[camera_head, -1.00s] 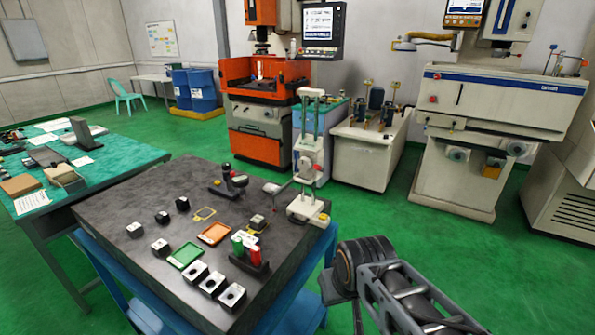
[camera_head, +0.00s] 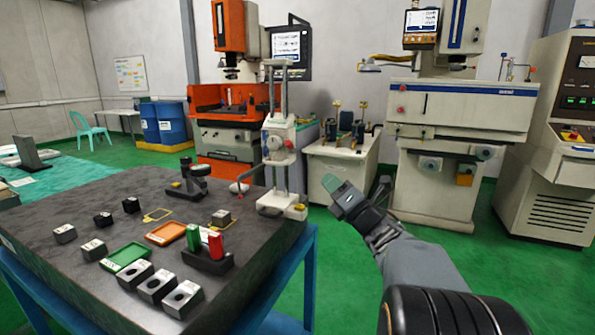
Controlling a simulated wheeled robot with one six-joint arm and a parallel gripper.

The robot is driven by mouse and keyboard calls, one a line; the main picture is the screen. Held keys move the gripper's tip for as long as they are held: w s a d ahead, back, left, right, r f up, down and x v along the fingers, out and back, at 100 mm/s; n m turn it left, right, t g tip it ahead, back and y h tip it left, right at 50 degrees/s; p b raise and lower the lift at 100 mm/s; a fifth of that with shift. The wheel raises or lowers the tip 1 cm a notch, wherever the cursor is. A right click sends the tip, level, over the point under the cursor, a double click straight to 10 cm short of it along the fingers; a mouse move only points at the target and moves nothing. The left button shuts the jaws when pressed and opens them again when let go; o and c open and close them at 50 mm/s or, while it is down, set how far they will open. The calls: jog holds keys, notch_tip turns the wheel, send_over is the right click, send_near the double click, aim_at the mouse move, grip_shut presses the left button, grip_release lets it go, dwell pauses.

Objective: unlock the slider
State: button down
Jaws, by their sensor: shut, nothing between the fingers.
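A height gauge (camera_head: 282,204) stands upright at the right back corner of the dark surface plate, on a pale base. Its slider (camera_head: 279,148), a pale carriage with a round grey dial and a red part, sits partway up two grey columns (camera_head: 285,98). A thin scriber arm reaches left from it, low over the plate. Whether the slider's lock is tight cannot be told at this size. My gripper (camera_head: 342,194) is shut and empty, right of the gauge and clear of it, in front of the grey machine cabinet.
The surface plate (camera_head: 60,215) also holds a black stand (camera_head: 190,181), several grey blocks, a green tray (camera_head: 125,257), an orange tray (camera_head: 166,233) and a rack with green and red handles (camera_head: 207,258). Green floor is open right of the plate.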

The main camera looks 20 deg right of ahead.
jog(key=n+y, duration=0.1)
jog(key=n, duration=0.1)
jog(key=y+p, duration=0.1)
jog(key=p, duration=0.1)
send_near(291, 146)
jog(key=shift+n+g, duration=0.3)
jog(key=shift+n, duration=0.1)
jog(key=x, duration=0.7)
jog(key=shift+w+r, duration=0.2)
jog(key=shift+r, duration=0.1)
